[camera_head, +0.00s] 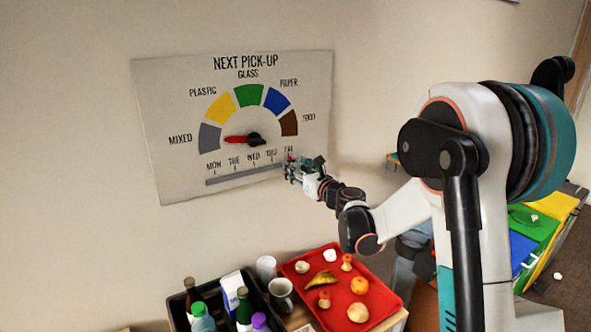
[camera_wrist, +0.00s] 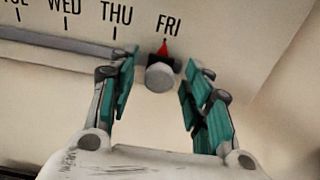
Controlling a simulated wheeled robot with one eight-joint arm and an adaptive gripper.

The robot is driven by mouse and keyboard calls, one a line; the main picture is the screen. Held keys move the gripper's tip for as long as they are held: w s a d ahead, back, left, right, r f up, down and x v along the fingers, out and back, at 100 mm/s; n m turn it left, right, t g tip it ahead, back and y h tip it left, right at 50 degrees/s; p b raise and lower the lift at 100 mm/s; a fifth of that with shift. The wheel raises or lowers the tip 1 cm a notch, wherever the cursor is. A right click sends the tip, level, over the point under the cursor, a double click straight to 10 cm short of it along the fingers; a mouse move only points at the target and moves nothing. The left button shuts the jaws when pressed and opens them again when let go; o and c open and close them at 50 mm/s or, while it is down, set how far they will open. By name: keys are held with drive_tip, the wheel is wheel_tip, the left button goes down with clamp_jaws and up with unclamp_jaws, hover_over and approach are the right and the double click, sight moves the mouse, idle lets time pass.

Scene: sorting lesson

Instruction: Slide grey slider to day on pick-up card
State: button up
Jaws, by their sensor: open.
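The pick-up card (camera_head: 160,100) hangs on the wall, with a dial above and a day row from MON to FRI below. A grey track (camera_head: 235,175) runs under the days. The grey slider (camera_wrist: 160,77) shows in the wrist view as a round knob with a red pointer, just below FRI at the track's right end. My gripper (camera_head: 293,172) is at that end of the card and mostly hides the slider in the head view. In the wrist view my gripper (camera_wrist: 158,75) is open, its fingers on either side of the knob with visible gaps.
The dial's red pointer (camera_head: 238,139) points left at the grey MIXED segment. Below stand a red tray (camera_head: 335,290) of food items, a black crate (camera_head: 180,310) with bottles and a carton, and two cups. The wall in front of the card is otherwise clear.

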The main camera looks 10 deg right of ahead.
drive_tip(key=shift+x, duration=0.8)
drive_tip(key=shift+c, duration=0.5)
clamp_jaws()
drive_tip(key=shift+a, duration=0.1)
